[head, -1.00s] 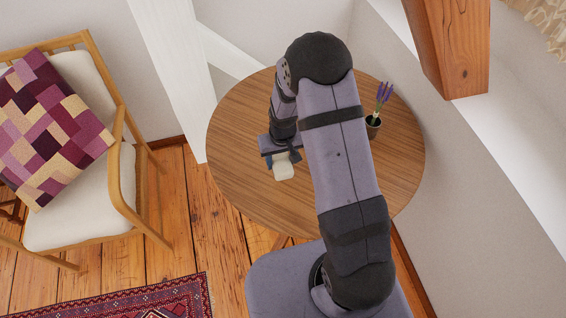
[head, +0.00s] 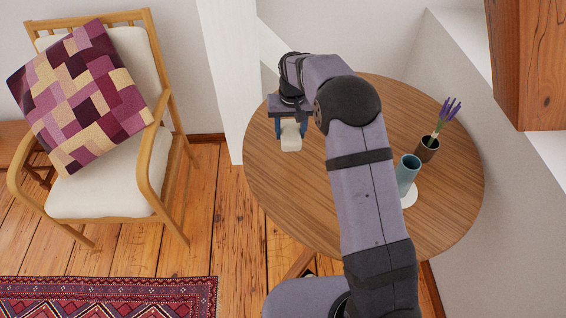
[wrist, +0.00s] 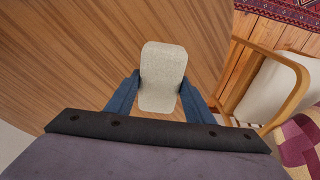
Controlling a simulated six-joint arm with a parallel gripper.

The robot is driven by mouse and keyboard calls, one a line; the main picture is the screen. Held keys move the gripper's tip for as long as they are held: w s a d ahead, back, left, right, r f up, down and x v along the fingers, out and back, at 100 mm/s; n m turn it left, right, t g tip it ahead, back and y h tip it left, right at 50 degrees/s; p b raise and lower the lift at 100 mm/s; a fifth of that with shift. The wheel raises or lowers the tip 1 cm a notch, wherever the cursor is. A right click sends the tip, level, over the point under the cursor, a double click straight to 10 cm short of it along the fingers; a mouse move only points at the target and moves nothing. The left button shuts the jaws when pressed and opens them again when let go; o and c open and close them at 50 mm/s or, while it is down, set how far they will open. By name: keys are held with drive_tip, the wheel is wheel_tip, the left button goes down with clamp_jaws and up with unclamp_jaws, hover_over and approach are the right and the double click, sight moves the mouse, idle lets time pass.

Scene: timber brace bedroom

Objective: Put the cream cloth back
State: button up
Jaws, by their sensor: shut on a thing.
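The cream cloth (head: 291,141) is a small pale folded piece in the head view, at the left part of the round wooden table. It also shows in the wrist view (wrist: 162,75), with its lower part between the two blue fingers. My gripper (head: 291,128) is shut on it; the fingers also show in the wrist view (wrist: 159,95). The cloth appears held over the tabletop (wrist: 80,50). I cannot tell how high it is above the wood.
On the table's right side stand a teal cylinder (head: 408,173) by a white round piece (head: 409,194), and a dark pot with purple flowers (head: 428,150). An armchair with a patchwork cushion (head: 85,95) stands at the left. The table's front left (head: 285,195) is clear.

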sight(283, 127)
drive_tip(key=shift+w+a+r+b, duration=0.25)
drive_tip(key=shift+w+a+b, duration=0.4)
drive_tip(key=shift+a, duration=0.2)
drive_tip(key=shift+w+a+r, duration=0.1)
drive_tip(key=shift+a+r, duration=0.2)
drive_tip(key=shift+r, duration=0.1)
drive_tip(key=shift+f+p, duration=0.8)
drive_tip(key=shift+f, duration=4.2)
drive_tip(key=shift+f, duration=0.1)
drive_tip(key=o, duration=1)
drive_tip(key=r, duration=0.4)
drive_tip(key=s+r+b, duration=0.1)
drive_tip(key=r, duration=0.3)
drive_tip(key=r+b, duration=0.1)
drive_tip(key=r, duration=0.3)
drive_tip(key=shift+s+r, duration=0.1)
drive_tip(key=shift+s, duration=0.15)
